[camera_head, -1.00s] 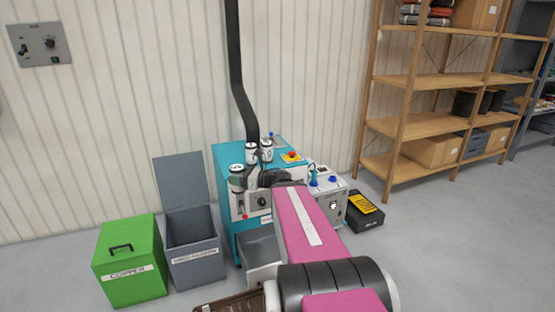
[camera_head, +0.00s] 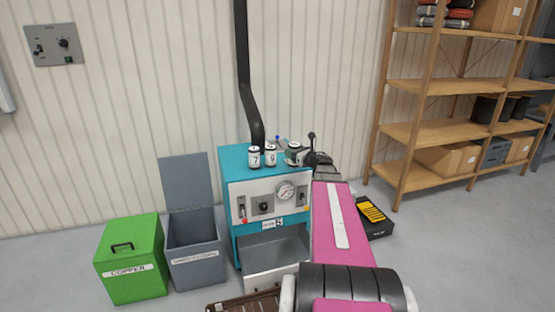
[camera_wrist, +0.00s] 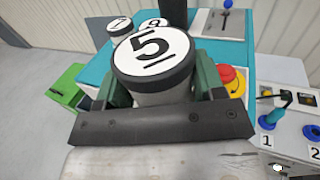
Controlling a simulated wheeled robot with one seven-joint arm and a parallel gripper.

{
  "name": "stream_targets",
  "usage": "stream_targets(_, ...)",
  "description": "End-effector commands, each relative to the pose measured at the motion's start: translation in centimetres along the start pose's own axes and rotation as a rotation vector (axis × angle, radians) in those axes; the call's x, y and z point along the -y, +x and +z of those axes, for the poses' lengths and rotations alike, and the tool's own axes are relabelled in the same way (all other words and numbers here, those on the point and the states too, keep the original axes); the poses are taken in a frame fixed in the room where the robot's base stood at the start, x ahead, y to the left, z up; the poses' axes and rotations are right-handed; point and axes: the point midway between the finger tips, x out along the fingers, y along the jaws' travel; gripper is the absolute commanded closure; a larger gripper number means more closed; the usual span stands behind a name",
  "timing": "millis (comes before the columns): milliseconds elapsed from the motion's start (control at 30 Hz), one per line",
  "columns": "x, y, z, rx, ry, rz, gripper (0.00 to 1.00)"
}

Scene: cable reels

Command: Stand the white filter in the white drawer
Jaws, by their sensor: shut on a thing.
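The white filter (camera_wrist: 151,95) is a white cylinder with a black-rimmed cap marked 5. My gripper (camera_wrist: 160,90) is shut on its sides with green-grey fingers, and the cap faces the wrist camera. In the head view my gripper (camera_head: 299,153) is above the right part of the teal machine's top; the filter is small and partly hidden there. An open, white-fronted drawer (camera_head: 276,278) sits low on the machine's front. Its grey inside shows, and its right end is hidden by my arm.
Two similar canisters, marked 7 (camera_head: 254,157) and apparently 9 (camera_head: 270,155), stand on the teal machine (camera_head: 232,180). A red button (camera_wrist: 233,80) is right of my gripper. A green copper bin (camera_head: 130,265) and open grey bin (camera_head: 195,245) stand left. A black hose hangs behind.

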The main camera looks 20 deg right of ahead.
Motion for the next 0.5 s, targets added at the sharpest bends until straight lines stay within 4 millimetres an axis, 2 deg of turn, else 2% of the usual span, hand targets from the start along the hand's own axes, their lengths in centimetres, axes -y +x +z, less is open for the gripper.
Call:
stream_targets(33,0.2,1.4,-0.7,0.000,0.001,0.003,0.64)
stream_targets(200,0.1,4.3,-2.2,0.000,0.001,0.003,0.64)
stream_targets(500,0.0,6.0,-3.1,0.000,0.000,0.002,0.64)
